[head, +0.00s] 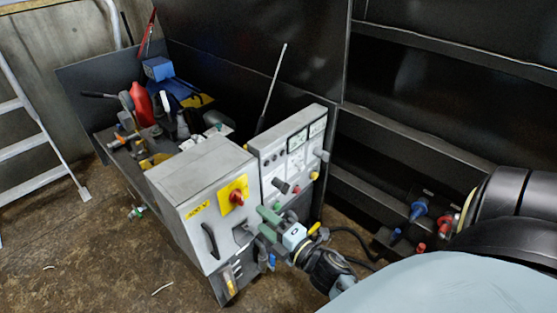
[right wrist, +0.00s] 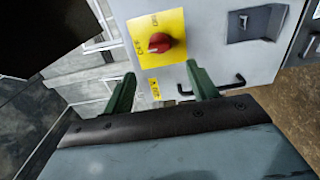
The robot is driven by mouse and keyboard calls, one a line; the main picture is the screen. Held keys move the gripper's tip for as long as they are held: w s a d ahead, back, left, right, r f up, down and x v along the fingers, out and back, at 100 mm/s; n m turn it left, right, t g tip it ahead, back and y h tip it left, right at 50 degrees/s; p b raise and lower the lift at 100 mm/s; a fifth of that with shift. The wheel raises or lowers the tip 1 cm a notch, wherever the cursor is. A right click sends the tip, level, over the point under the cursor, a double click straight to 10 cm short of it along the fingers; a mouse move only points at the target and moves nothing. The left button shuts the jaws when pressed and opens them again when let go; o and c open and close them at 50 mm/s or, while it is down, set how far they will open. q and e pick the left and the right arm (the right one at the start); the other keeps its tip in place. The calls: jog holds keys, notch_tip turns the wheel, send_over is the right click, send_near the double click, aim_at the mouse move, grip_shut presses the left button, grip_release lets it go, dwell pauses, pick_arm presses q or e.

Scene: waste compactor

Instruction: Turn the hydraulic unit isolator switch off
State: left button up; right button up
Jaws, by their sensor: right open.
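The isolator switch is a red rotary knob (head: 237,197) on a yellow plate (head: 226,190), set on the front of a grey cabinet (head: 203,171). In the right wrist view the red knob (right wrist: 160,43) sits on its yellow plate (right wrist: 150,36), just beyond and between my green fingertips. The printing on the plate is too small to read surely. My right gripper (head: 266,222) is open and empty in front of the cabinet; its two fingers also show in the right wrist view (right wrist: 160,80), apart from the knob. My left gripper is not in view.
A grey control panel (head: 290,155) with meters and knobs stands right of the cabinet. A black handle (head: 210,241) sticks out from the cabinet front. A cluttered bench with a red container (head: 142,104) stands behind. Dark shelving (head: 420,110) fills the right; open floor (head: 90,250) lies left.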

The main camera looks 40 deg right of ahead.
jog(key=s, duration=0.4)
jog(key=shift+s+d, duration=0.2)
jog(key=shift+s, duration=0.05)
dwell(0.3)
